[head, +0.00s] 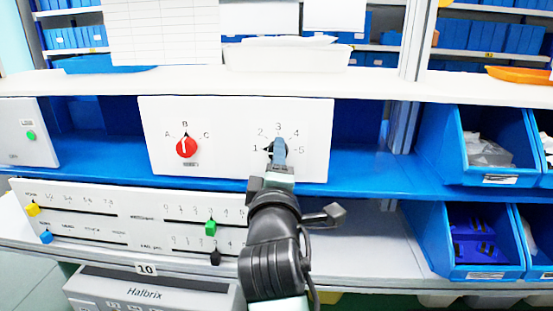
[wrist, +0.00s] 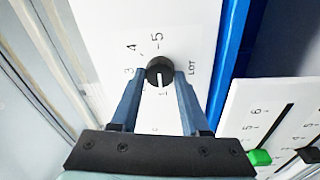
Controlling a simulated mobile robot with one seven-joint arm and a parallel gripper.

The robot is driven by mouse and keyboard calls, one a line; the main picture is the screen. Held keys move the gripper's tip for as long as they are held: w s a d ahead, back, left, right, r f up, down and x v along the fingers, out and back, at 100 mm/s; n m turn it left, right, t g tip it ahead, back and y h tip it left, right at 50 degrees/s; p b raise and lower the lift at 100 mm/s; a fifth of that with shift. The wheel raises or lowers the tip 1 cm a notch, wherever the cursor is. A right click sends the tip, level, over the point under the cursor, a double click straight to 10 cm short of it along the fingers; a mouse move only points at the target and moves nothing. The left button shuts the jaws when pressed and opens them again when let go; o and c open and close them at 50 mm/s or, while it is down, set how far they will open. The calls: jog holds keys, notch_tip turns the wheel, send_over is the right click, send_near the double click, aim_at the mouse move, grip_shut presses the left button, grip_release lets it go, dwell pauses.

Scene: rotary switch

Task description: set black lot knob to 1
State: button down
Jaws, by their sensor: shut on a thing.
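The black lot knob (wrist: 160,66) sits on a white panel (head: 215,125) inside a printed 1 to 5 scale. In the wrist view its white mark points down the picture, directly away from the 5. In the head view the dark knob shows just left of my fingertips, its pointed side toward the 1. My gripper (wrist: 160,78) has its blue fingers on either side of the knob, shut on it. My gripper also shows in the head view (head: 278,150), where it hides most of the knob.
A red knob (head: 187,147) with A, B, C marks is on the same panel, pointing to B. Below is a slider panel (head: 80,205) with a green slider (head: 210,228) and a black slider (head: 215,257). Blue bins (head: 468,222) stand at the right.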

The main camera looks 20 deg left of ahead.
jog(key=shift+c, duration=2)
grip_release()
jog(key=b+v, duration=0.5)
jog(key=v, duration=0.8)
jog(key=s+d+r+m+t+h, duration=0.3)
jog(key=d+r+m, duration=0.4)
jog(key=r+m, duration=0.3)
jog(key=s+d+r+m+t+h, duration=0.3)
jog(key=s+d+r+m+t, duration=0.2)
jog(key=r+m, duration=0.5)
jog(key=shift+s+d+r+t, duration=0.35)
jog(key=shift+d+r+t, duration=0.25)
jog(key=shift+d+t, duration=0.45)
